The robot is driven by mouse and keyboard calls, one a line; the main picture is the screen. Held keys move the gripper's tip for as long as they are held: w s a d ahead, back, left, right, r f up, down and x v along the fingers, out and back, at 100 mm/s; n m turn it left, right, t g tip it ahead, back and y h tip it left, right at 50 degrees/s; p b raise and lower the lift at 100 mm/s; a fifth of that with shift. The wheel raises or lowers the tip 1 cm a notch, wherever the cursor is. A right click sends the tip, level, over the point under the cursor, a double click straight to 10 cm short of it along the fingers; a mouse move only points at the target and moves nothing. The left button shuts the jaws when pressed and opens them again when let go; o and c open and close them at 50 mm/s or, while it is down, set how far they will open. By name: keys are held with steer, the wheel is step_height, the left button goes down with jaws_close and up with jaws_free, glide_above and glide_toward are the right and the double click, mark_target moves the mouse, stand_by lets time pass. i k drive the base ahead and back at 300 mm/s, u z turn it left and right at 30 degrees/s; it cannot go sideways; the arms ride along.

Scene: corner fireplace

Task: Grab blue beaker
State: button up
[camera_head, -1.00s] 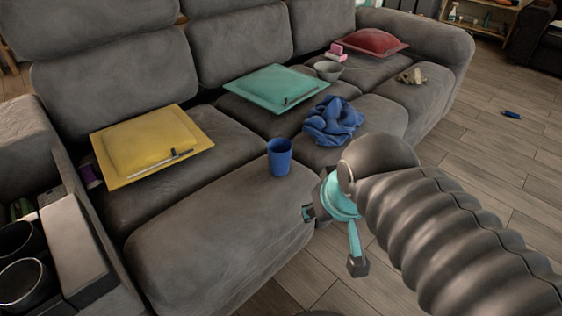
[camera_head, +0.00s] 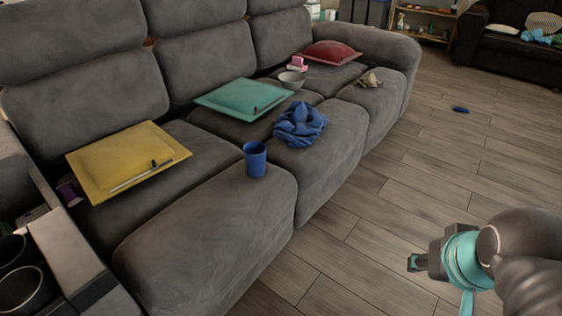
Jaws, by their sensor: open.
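The blue beaker (camera_head: 255,161) stands upright on the front part of the grey sofa seat, near the middle of the head view. My gripper (camera_head: 416,264) is at the lower right, over the wooden floor and well to the right of the beaker. It is open and empty, with a clear gap between it and the sofa.
A crumpled blue cloth (camera_head: 301,124) lies just behind the beaker to the right. A yellow cushion (camera_head: 127,157), teal cushion (camera_head: 241,99), grey bowl (camera_head: 292,79) and red cushion (camera_head: 331,51) are on the sofa (camera_head: 190,240). The floor (camera_head: 370,230) between sofa and gripper is clear.

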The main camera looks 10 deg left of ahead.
mark_target(255, 153)
steer(key=z, duration=0.1)
steer(key=i, duration=0.95)
steer(key=u, duration=0.65)
